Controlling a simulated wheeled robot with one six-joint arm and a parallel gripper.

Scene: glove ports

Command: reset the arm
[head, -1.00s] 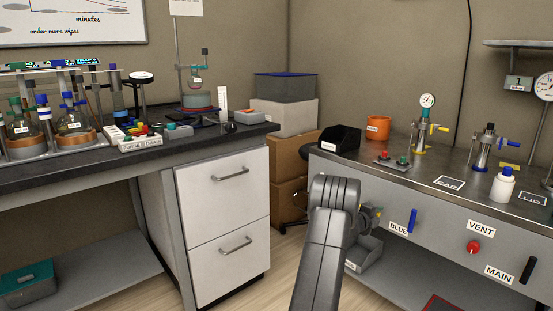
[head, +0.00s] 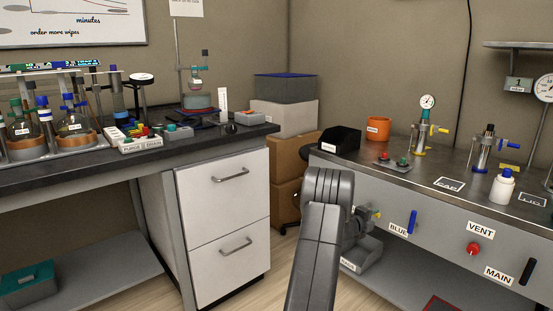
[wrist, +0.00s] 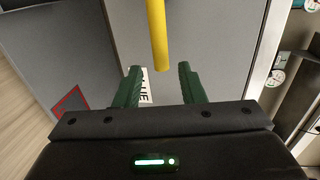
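My gripper (wrist: 159,78) is open in the wrist view, its two green fingers apart with nothing held between them. The end of a yellow bar (wrist: 157,30) comes down from the top of that view, just ahead of the gap between the fingertips. I cannot tell whether it touches them. A partly hidden white label (wrist: 143,90) shows between the fingers. In the head view my grey arm (head: 322,235) rises from the bottom centre and hides most of the gripper, beside the right bench's front panel, left of the blue handle (head: 412,222).
The panel also carries a red knob (head: 473,249) and a black handle (head: 528,271). A grey bin (head: 365,254) lies behind and below the gripper. A white drawer cabinet (head: 222,225) stands left of my arm. Open floor shows between cabinet and bench.

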